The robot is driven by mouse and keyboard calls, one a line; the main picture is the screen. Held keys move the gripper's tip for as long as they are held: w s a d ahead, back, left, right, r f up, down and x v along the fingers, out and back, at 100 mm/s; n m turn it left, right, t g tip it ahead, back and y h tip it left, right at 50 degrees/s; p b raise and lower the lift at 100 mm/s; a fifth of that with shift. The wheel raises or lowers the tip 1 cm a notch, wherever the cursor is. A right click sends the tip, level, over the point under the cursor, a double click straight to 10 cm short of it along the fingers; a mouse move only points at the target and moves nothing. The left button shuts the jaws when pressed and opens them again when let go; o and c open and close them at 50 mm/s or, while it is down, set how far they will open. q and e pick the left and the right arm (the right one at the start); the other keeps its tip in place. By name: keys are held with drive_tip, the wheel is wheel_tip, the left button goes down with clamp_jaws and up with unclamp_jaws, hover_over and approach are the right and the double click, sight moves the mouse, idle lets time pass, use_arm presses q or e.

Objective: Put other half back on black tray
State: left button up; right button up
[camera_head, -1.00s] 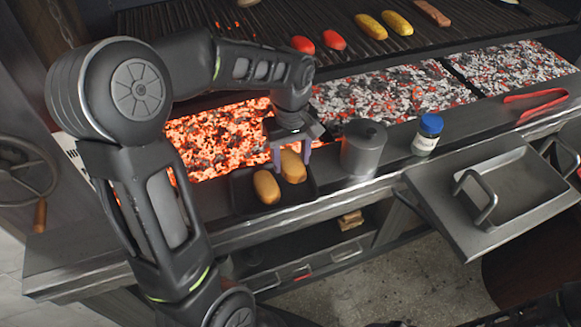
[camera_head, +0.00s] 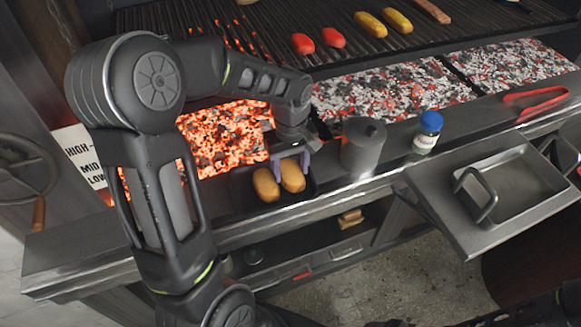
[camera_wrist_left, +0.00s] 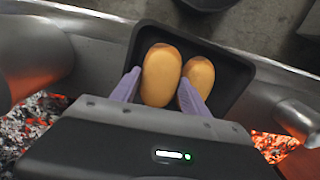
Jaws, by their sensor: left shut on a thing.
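The black tray (camera_head: 242,190) sits on the grill's front ledge, and its dark rim also shows in the wrist view (camera_wrist_left: 232,72). One golden bun half (camera_head: 266,185) lies in it on the left. My left gripper (camera_head: 291,168) points down over the tray's right part, its purple fingers on either side of the other bun half (camera_head: 293,176). In the wrist view that held half (camera_wrist_left: 160,75) is between the fingers, close beside the resting half (camera_wrist_left: 200,72). I cannot tell whether the held half touches the tray floor. My right gripper is not in view.
A grey lidded canister (camera_head: 363,150) stands just right of the tray, with a blue-capped jar (camera_head: 428,131) beyond. Glowing coals (camera_head: 222,140) lie behind the tray. A metal pan (camera_head: 520,185) rests at the right. Sausages and red items lie on the grate (camera_head: 270,25).

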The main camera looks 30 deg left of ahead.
sight(290, 170)
use_arm(q)
drive_tip(key=shift+f, duration=0.2)
drive_tip(key=o, duration=1.5)
drive_tip(key=shift+c, duration=0.2)
drive_tip(key=shift+w+r+p, duration=0.1)
drive_tip(key=shift+r+p, duration=0.4)
drive_tip(key=shift+r, duration=0.45)
wheel_tip(290, 170, up, 11)
drive_tip(key=shift+r+b, duration=0.2)
drive_tip(key=shift+b, duration=0.25)
